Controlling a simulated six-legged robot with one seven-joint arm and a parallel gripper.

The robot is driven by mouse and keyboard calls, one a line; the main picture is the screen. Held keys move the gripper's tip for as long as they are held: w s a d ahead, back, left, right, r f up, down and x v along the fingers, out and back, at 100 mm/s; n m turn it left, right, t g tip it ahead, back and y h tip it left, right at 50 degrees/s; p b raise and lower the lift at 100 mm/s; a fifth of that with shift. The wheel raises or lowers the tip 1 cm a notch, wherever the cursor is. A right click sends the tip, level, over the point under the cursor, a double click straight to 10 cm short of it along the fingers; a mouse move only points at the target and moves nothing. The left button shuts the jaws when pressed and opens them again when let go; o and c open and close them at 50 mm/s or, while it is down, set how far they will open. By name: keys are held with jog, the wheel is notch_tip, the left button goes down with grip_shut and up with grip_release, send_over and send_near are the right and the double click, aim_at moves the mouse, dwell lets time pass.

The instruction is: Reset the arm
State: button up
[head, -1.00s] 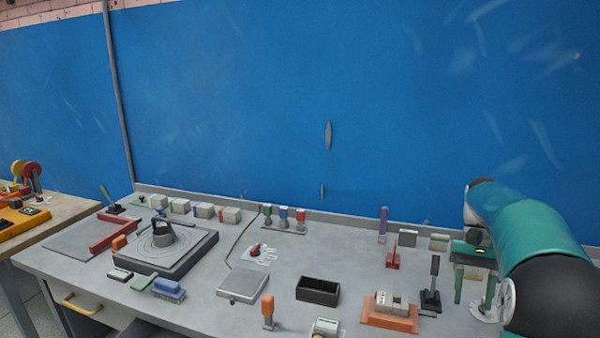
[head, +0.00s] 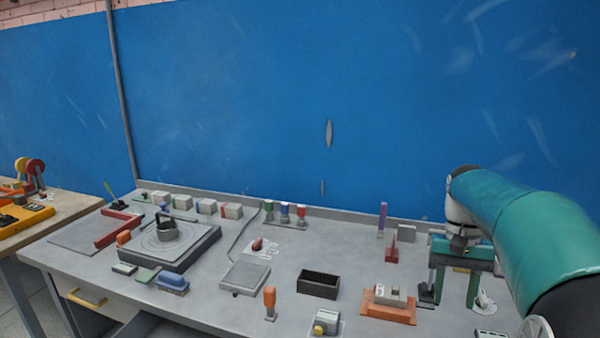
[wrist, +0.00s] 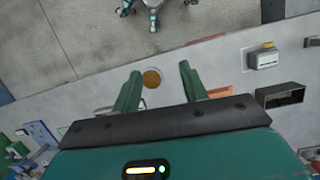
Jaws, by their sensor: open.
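My gripper (head: 455,286) is at the right side of the grey workbench (head: 225,322) in the head view, at the end of my teal arm. Its two green fingers point down and stand apart, with nothing between them that I can see held. In the wrist view my gripper (wrist: 158,80) is open, and a round tan disc (wrist: 152,78) shows beyond the gap between the fingers. The fingers look apart from the bench things, but their exact height above the bench cannot be told.
An orange tray with grey blocks (head: 388,312) lies left of my gripper. A black open box (head: 318,284) and an orange-handled tool (head: 270,302) stand further left. A turntable-like plate (head: 165,243) sits at the bench's left. A blue wall (head: 300,90) rises behind.

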jog(key=s+a+f+n+t, duration=0.2)
jog(key=s+a+n+t, duration=0.2)
jog(key=s+a+t, duration=0.4)
jog(key=s+a, duration=0.6)
jog(key=s, duration=0.3)
jog(key=shift+f+t+h, duration=0.4)
